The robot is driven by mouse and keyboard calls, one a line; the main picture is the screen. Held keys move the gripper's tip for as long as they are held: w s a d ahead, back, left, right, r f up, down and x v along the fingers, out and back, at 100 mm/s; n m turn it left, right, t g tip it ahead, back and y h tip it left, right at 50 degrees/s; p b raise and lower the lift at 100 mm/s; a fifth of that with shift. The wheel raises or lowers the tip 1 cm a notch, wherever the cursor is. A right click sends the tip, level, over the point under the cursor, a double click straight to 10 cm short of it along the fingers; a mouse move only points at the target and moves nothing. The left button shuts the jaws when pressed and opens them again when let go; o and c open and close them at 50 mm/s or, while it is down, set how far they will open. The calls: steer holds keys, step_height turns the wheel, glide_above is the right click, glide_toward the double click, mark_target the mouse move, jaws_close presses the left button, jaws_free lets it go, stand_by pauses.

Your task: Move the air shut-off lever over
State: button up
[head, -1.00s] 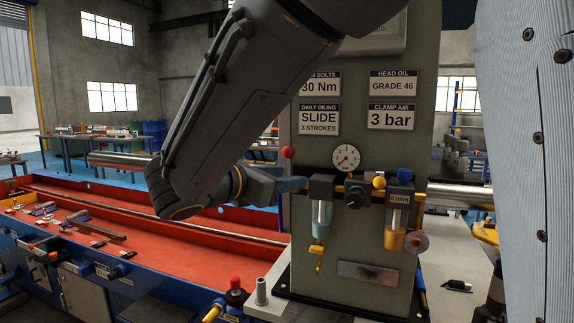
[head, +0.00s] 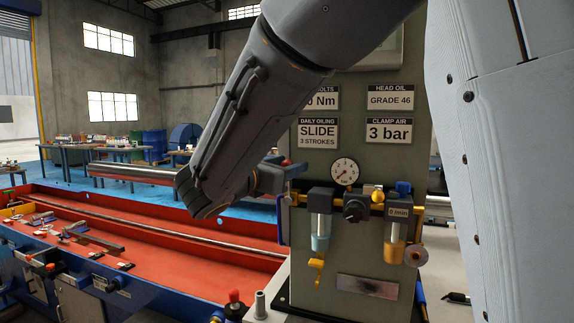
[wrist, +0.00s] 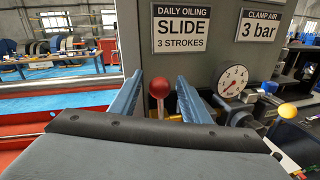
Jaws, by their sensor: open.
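A lever with a red ball knob (wrist: 159,87), which looks like the air shut-off lever, stands upright in the wrist view. Its thin stem drops behind my gripper's body. My gripper (wrist: 157,95) is open, with one blue-grey finger on each side of the knob and a visible gap to both. In the head view my gripper (head: 296,169) is at the left edge of the grey panel (head: 350,255), beside the air fittings. The red knob is hidden there behind my gripper.
A pressure gauge (head: 345,171) and a regulator (head: 356,208) sit right of my gripper, with a yellow knob (head: 378,197) beyond. Bowls with bluish (head: 320,232) and amber (head: 394,240) liquid hang below. A red-topped machine bed (head: 120,235) lies at the left.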

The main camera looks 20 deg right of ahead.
jaws_close()
